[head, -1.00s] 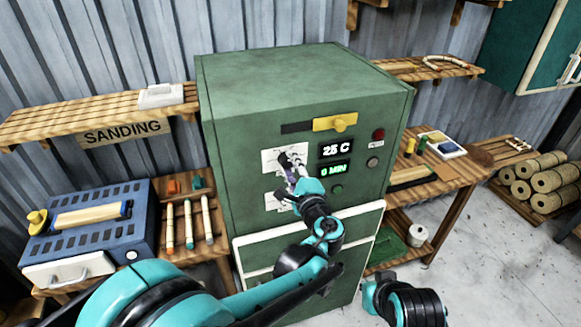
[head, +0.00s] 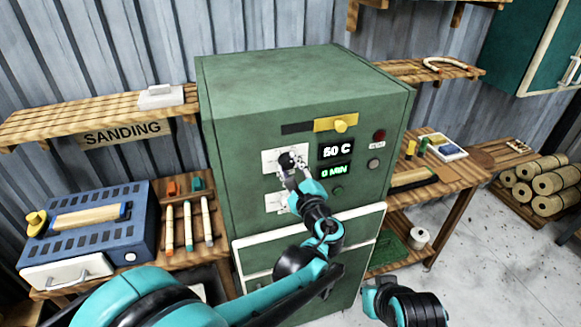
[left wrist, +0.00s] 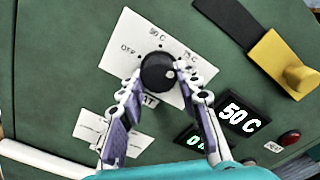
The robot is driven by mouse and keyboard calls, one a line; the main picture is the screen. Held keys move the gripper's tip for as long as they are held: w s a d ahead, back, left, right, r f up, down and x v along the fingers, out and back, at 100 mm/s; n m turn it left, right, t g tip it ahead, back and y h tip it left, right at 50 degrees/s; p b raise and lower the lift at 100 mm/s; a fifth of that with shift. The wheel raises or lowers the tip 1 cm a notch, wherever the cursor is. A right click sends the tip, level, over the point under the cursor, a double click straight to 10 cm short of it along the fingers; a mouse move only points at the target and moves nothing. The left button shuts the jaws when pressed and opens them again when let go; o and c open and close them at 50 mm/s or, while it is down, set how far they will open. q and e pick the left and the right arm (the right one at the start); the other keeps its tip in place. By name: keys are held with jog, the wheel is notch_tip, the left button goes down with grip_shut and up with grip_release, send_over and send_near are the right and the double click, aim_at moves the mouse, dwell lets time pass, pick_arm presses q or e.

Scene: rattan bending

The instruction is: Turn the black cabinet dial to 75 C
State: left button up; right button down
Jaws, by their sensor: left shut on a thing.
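The black cabinet dial (head: 287,160) is round and sits on a white plate on the green cabinet front. In the left wrist view the dial (left wrist: 157,72) has labels OFF, 50 C and 75 C around it. My left gripper (left wrist: 159,75) has one finger on each side of the dial and is shut on it; it also shows in the head view (head: 292,174). The temperature display (head: 336,150) reads 50 C. The exact pointer direction of the dial is hard to tell. My right gripper's fingers are not visible; only part of that arm shows at the bottom.
A yellow slider handle (head: 336,124) is above the displays. A green 0 MIN display (head: 335,172) and a red button (head: 379,136) are close to the dial. A second white plate (head: 276,202) is below it. Wooden benches flank the cabinet.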

pick_arm(q)
jog(key=o, duration=1.2)
jog(key=shift+c, duration=0.2)
jog(key=v, duration=0.7)
jog(key=shift+s, duration=0.2)
jog(key=shift+d, duration=0.1)
